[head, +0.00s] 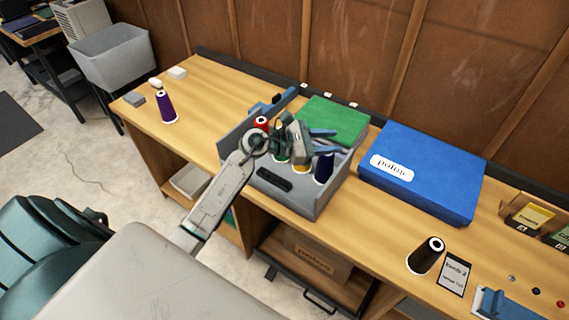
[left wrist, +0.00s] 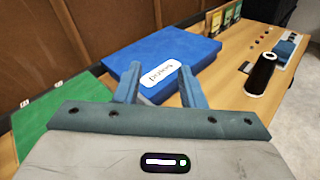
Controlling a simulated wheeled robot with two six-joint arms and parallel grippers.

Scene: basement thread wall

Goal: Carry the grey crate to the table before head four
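The grey crate (head: 320,205) sits on the wooden bench, with a dark slot in its front wall. A red spool (head: 261,123) and a navy spool (head: 323,167) show inside it, and other contents are partly hidden by my arm. My left gripper (head: 322,142) is over the crate, its two blue fingers apart with nothing seen between them. In the left wrist view the fingers (left wrist: 160,88) are also apart, pointing toward the blue box. My right gripper is in neither view. I cannot tell which table is before head four.
A blue box (head: 430,180) labelled "polos" stands right of the crate, and a green box (head: 335,120) is behind it. A black spool (head: 424,256) and a card (head: 453,274) are at the right. A purple spool (head: 166,103) stands left. A grey bin (head: 112,55) is beyond the bench's left end.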

